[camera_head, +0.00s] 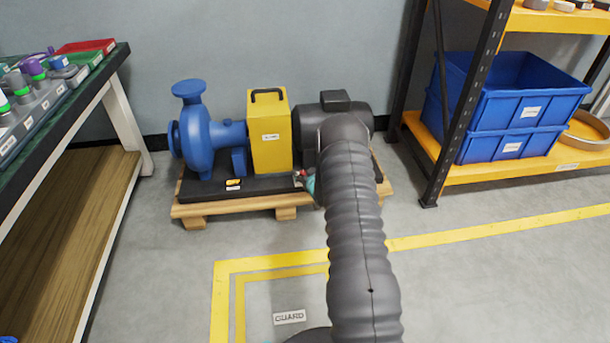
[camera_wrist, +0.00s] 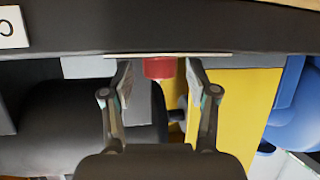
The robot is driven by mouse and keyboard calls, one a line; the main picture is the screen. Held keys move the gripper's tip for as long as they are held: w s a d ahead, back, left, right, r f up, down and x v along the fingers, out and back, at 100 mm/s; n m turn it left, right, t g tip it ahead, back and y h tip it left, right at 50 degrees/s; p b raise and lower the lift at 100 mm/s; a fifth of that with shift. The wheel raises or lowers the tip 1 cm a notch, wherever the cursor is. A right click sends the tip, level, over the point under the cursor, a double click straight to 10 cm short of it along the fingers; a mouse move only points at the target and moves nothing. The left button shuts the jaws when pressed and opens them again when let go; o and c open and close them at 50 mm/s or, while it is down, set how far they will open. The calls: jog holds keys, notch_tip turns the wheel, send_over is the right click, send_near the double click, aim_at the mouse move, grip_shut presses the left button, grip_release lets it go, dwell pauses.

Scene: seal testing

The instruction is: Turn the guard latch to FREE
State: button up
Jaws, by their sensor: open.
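The yellow guard (camera_head: 269,130) stands between the blue pump and the dark motor, and shows in the wrist view (camera_wrist: 240,105). A small red part (camera_wrist: 159,68), which looks like the latch handle, sits low by the edge of the dark base. It shows as a small red spot (camera_head: 302,173) in the head view. My gripper (camera_wrist: 160,80) is open, with one finger on each side of the red part and gaps visible. The latch's markings are not visible. In the head view my arm hides most of the gripper.
The blue pump (camera_head: 201,130), motor (camera_head: 312,117) and guard share a dark base on a wooden pallet (camera_head: 225,207). A floor label reading GUARD (camera_head: 289,317) lies inside yellow lines. A workbench (camera_head: 98,72) stands left; a shelf with blue bins (camera_head: 515,95) stands right.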

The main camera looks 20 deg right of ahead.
jog(key=shift+w, duration=0.1)
grip_shut()
jog(key=shift+m, duration=0.3)
jog(key=m+h, duration=0.1)
jog(key=h, duration=0.1)
jog(key=m+g+h, duration=0.1)
jog(key=shift+a+m+h, duration=0.3)
jog(key=shift+m+h, duration=0.1)
jog(key=m+g+h, duration=0.1)
jog(key=m+h, duration=0.1)
jog(key=m, duration=0.1)
jog(key=shift+w+a+g+h, duration=0.1)
jog(key=shift+w+g+h, duration=0.05)
jog(key=shift+g+h, duration=0.2)
jog(key=shift+w+a+m+g+h, duration=0.1)
jog(key=shift+m+g+h, duration=1)
jog(key=shift+m, duration=0.15)
jog(key=shift+w+m+g+h, duration=0.1)
jog(key=shift+m+g+h, duration=0.9)
jog(key=shift+m, duration=0.25)
jog(key=shift+g, duration=0.35)
